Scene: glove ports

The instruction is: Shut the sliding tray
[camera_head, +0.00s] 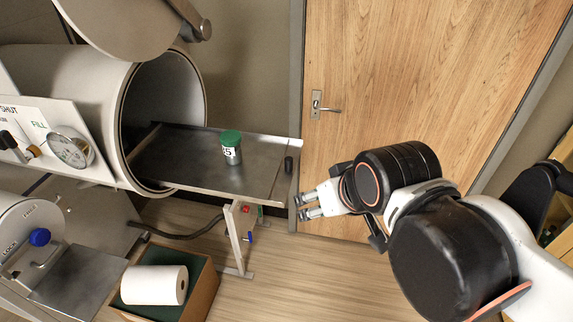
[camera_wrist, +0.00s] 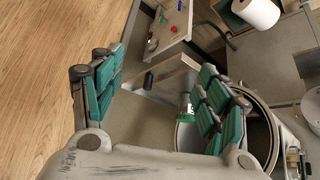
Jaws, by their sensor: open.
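The sliding tray (camera_head: 190,170) is a grey metal shelf pulled out to the right from a round white port (camera_head: 165,120). A green-capped jar (camera_head: 231,150) stands upright on it, and a black knob (camera_head: 288,164) is at its outer end. My gripper (camera_head: 299,207) is open and empty, just right of and below the tray's outer end in the head view, apparently not touching it. In the wrist view, the tray's end (camera_wrist: 172,78) and the knob (camera_wrist: 148,80) lie between my spread fingers. The jar (camera_wrist: 186,102) is partly hidden by the right finger there.
The port's round hatch (camera_head: 120,22) stands open above. A support frame (camera_head: 237,235) is under the tray's outer end. A cardboard box (camera_head: 204,292) with a white paper roll (camera_head: 153,285) is on the floor. A wooden door (camera_head: 420,70) is behind my arm.

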